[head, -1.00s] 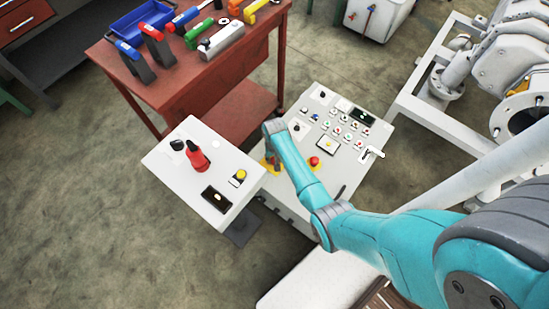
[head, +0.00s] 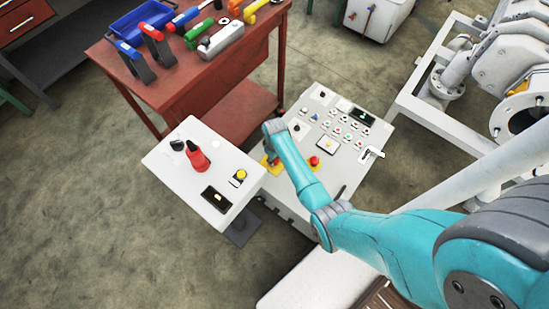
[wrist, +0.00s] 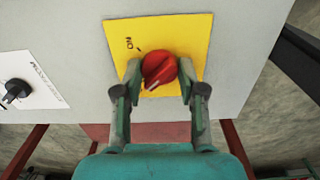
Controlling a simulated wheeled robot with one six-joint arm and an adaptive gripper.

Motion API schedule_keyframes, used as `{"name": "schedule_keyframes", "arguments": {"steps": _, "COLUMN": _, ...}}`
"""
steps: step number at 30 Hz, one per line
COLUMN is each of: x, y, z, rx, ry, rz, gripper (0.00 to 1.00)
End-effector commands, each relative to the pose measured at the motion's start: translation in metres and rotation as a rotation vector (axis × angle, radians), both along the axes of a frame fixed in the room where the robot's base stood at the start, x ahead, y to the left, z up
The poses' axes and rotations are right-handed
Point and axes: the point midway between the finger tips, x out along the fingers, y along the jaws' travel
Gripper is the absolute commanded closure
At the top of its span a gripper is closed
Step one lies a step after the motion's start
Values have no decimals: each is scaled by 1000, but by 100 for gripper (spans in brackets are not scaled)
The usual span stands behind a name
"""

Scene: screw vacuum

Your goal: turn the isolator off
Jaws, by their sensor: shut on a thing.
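The isolator is a red rotary knob (wrist: 159,70) on a yellow plate (wrist: 190,30) in the wrist view. The plate carries an "ON" label near its upper left. The knob's grip bar lies diagonally, with a pale mark at its lower-left end, pointing away from the label. My gripper (wrist: 160,84) is shut on the knob, one finger on each side. In the head view the yellow plate (head: 265,162) shows at the panel's left edge, and my wrist hides most of the knob.
A control panel (head: 345,165) with buttons and a red stop button (head: 314,161) lies beside my arm. A white pedestal box (head: 190,195) with a red handle (head: 197,155) stands to the left. A red tool table (head: 180,85) is behind.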

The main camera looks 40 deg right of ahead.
Motion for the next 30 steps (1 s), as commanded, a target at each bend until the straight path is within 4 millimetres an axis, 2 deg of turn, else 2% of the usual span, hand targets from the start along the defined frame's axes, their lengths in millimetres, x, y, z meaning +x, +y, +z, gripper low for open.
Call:
{"name": "schedule_keyframes", "arguments": {"steps": 17, "x": 0, "y": 0, "z": 0, "rx": 0, "ry": 1, "rz": 36, "gripper": 95}}
{"name": "schedule_keyframes", "arguments": {"steps": 18, "x": 0, "y": 0, "z": 0, "rx": 0, "ry": 1, "rz": 36, "gripper": 57}}
{"name": "schedule_keyframes", "arguments": {"steps": 21, "x": 0, "y": 0, "z": 0, "rx": 0, "ry": 1, "rz": 35, "gripper": 35}}
{"name": "schedule_keyframes", "arguments": {"steps": 30, "x": 0, "y": 0, "z": 0, "rx": 0, "ry": 0, "rz": 35, "gripper": 35}}
